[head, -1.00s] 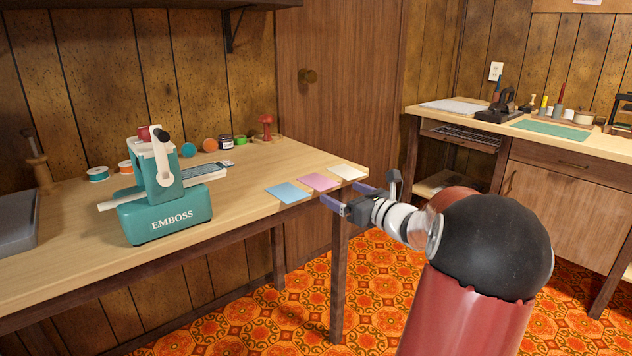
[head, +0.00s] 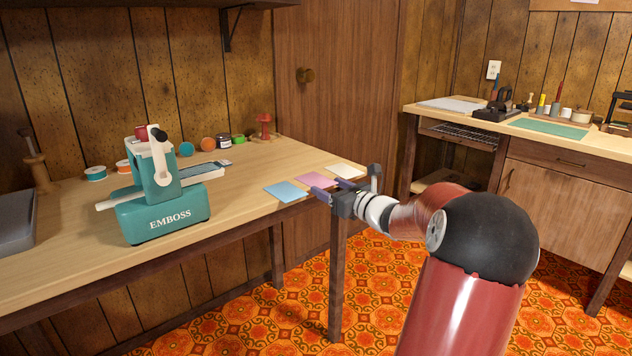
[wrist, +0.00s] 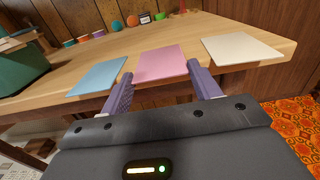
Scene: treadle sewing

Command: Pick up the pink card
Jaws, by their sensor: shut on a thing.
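The pink card (head: 315,178) lies flat at the front edge of the wooden table, between the blue card (head: 286,191) and the cream card (head: 346,170). My gripper (head: 326,187) is at that edge, with one purple finger on each side of the pink card. In the wrist view, the pink card (wrist: 162,63) sits between the two fingertips, and my gripper (wrist: 162,72) is shut on its side edges. The card looks level with its neighbours; I cannot tell any gap beneath it.
A teal embosser (head: 165,205) stands on the table (head: 80,258) to the left. Thread spools and small jars stand along the back. The cream and blue cards lie close on either side of my fingers. A second bench (head: 560,145) is at the right.

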